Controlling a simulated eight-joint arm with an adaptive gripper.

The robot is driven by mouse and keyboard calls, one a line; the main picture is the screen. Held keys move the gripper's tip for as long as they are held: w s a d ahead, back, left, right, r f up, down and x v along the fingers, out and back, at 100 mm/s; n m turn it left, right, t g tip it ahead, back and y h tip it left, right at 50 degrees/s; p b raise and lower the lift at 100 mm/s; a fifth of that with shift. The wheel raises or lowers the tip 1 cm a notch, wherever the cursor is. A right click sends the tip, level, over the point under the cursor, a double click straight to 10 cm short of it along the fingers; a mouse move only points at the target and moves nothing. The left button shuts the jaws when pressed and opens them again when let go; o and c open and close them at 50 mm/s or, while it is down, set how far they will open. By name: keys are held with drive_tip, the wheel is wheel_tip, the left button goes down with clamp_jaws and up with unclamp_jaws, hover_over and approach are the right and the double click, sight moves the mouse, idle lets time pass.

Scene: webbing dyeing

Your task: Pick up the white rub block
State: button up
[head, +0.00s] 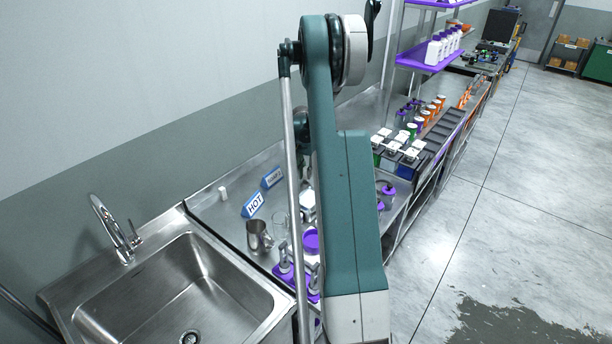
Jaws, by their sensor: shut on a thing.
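A small white block (222,193) stands on the steel counter (210,211) near the wall, behind the sink. It is too small to tell whether it is the rub block. My large green arm fills the middle of the view and hides part of the counter. My gripper cannot be made out; it seems hidden behind the arm, so what it holds does not show.
A sink (190,290) with a tap (117,230) is at the front left. A blue HOT sign (252,205), a metal jug (258,236) and purple-based fixtures (285,262) stand on the counter. Farther right are racks of bottles (443,47). Open floor lies right.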

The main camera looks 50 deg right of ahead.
sight(306, 168)
drive_tip(key=shift+r, duration=4.35)
